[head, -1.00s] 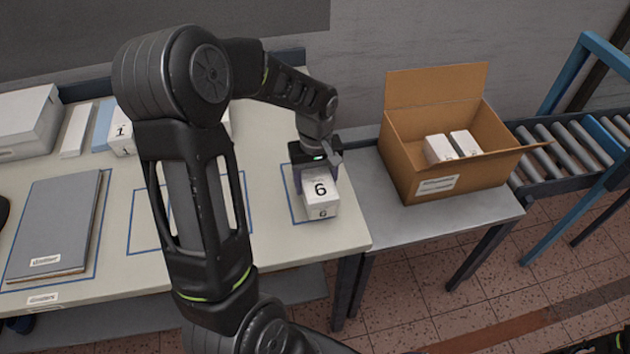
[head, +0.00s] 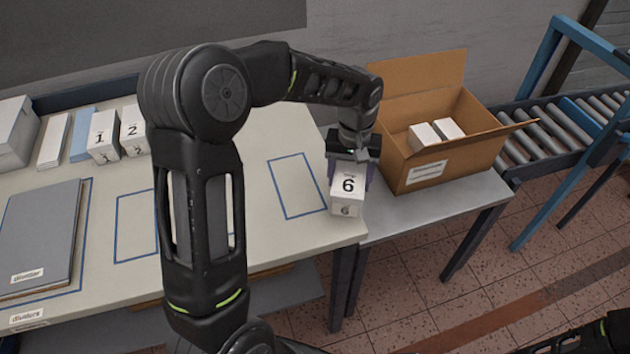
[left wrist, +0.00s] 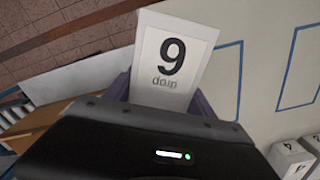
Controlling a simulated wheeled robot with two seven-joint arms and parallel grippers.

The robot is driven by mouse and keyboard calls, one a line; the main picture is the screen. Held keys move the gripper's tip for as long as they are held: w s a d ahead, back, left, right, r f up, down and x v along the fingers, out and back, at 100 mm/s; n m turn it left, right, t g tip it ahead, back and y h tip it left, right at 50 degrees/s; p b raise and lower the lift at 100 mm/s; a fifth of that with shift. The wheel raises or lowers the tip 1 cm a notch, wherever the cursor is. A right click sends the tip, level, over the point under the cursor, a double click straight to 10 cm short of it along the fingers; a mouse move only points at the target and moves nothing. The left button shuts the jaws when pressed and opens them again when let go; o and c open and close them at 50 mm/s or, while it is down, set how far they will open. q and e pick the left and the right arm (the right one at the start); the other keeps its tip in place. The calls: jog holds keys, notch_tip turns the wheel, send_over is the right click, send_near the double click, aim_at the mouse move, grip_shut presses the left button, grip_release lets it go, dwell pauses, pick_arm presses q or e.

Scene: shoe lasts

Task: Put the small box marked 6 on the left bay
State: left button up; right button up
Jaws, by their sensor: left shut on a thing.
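The small white box marked 6 (head: 347,190) is held by my left gripper (head: 350,168) at the right end of the cream table (head: 262,235), near its edge with the grey side table. The box also shows in the left wrist view (left wrist: 172,62), gripped between the purple fingers, its number appearing upside down there. The blue-outlined bay (head: 297,186) just left of the box is empty. Another blue-outlined bay (head: 135,226) lies further left, partly hidden by my arm. My right gripper is not in view.
An open cardboard box (head: 440,165) with two white boxes inside stands on the grey side table (head: 425,210). Boxes marked 1 (head: 102,136) and 2 (head: 133,130) stand at the back left. Grey dividers (head: 40,235) lie at the left.

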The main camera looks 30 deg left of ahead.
pick_arm(q)
jog(key=w+d+f+m+b, duration=0.1)
jog(key=d+f+m+b, duration=0.1)
jog(key=d, duration=0.7)
jog(key=w+d+f+m+b, duration=0.1)
jog(key=d+f+m+b, duration=0.1)
jog(key=d, duration=0.8)
jog(key=shift+m+b, duration=0.3)
jog(key=shift+b, duration=0.25)
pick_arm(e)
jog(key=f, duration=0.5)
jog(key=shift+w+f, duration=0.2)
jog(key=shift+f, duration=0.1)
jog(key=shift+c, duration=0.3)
